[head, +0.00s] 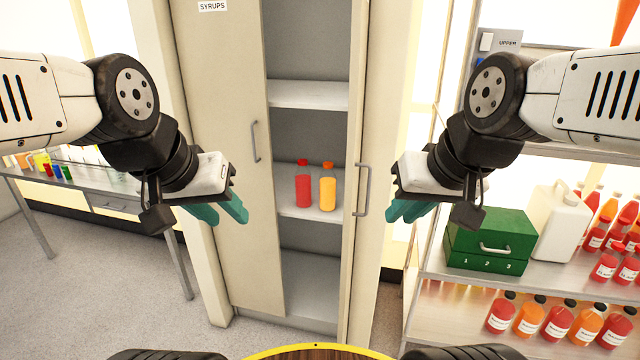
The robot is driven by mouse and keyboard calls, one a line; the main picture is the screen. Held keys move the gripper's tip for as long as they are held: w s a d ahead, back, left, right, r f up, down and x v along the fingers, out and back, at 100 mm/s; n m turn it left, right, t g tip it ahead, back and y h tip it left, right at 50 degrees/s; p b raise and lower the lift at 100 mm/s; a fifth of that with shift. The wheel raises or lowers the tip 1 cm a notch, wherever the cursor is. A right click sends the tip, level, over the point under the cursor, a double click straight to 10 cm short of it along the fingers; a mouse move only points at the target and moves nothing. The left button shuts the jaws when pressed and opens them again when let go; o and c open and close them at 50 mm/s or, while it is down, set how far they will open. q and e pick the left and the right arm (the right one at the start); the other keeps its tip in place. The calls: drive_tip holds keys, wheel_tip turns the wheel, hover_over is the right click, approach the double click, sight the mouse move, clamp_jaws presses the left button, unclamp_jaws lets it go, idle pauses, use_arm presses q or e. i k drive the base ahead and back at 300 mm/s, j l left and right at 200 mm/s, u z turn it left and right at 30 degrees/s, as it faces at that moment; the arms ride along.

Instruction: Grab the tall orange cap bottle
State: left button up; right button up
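A bottle with an orange cap and yellow-orange contents (328,192) stands upright on the middle shelf of the open cabinet. A red bottle with a red cap (303,188) stands close on its left; the red one's top is slightly higher in the picture. My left gripper (232,212) is in front of the cabinet's left door, left of both bottles. My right gripper (400,210) is in front of the cabinet's right side, right of both bottles. Both grippers have teal fingers that look parted, with nothing between them. Neither touches a bottle.
The cabinet (218,150) labelled SYRUPS has handles on both sides of its opening; its other visible shelves look empty. A rack at right holds a green box (491,241), a white jug (561,225) and several bottles. A table (100,190) with small vials stands at left.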

sight(327, 178)
drive_tip(key=i+j, duration=0.1)
drive_tip(key=j, duration=0.2)
drive_tip(key=i+j, duration=0.1)
drive_tip(key=j, duration=0.2)
drive_tip(key=i+j+z, duration=0.15)
drive_tip(key=j+z, duration=0.25)
drive_tip(key=j, duration=0.35)
drive_tip(key=j+z, duration=0.35)
drive_tip(key=j, duration=0.4)
drive_tip(key=i+l+z, duration=0.1)
drive_tip(key=i+z, duration=0.15)
drive_tip(key=i, duration=0.25)
drive_tip(key=i+z, duration=0.25)
drive_tip(key=i, duration=0.25)
